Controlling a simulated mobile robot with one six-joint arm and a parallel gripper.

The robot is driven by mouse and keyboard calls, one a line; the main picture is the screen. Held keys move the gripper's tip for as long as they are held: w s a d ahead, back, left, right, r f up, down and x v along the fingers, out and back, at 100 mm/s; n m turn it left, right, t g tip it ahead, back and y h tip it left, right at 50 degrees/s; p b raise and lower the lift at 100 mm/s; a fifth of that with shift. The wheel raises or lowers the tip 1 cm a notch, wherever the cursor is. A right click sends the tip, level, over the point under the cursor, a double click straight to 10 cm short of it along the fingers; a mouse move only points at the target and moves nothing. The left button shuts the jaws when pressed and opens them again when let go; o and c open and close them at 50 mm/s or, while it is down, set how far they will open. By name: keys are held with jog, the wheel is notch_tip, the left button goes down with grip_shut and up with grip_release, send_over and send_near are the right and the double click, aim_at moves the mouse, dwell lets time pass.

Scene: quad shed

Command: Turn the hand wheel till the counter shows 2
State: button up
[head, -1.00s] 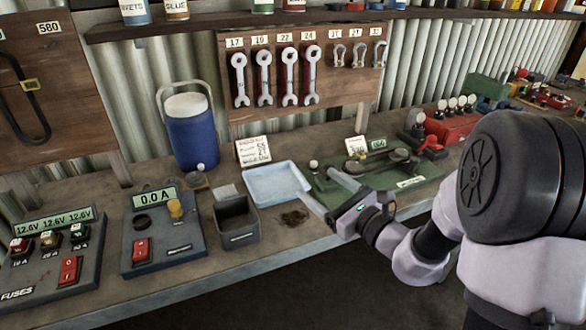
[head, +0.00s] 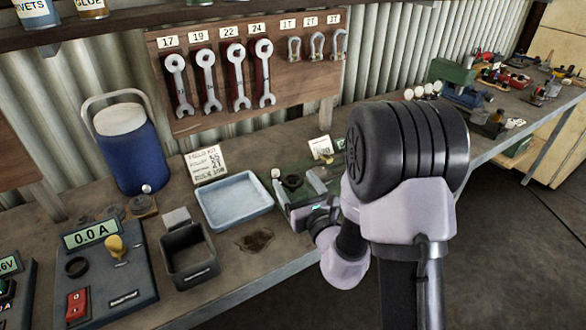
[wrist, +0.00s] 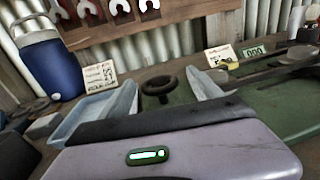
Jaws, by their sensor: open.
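The hand wheel, a small black ring, stands on the green bench panel. My gripper is open and empty. In the head view the wheel (head: 292,181) shows between the fingertips of my gripper (head: 294,184). The green-lit counter (wrist: 253,51) is at the right in the wrist view; it seems to read zeros, but the digits are small. My arm mostly hides the panel in the head view.
A blue jug (head: 132,150) stands by the wall. A dark stain marks the bench front.

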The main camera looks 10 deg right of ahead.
jog(key=shift+w+a, duration=0.1)
jog(key=shift+w, duration=0.15)
jog(key=shift+s+r, duration=0.1)
jog(key=shift+c, duration=1.1)
jog(key=c, duration=1.1)
jog(key=shift+c, duration=0.2)
jog(key=shift+n+y, duration=0.3)
jog(key=shift+y, duration=0.2)
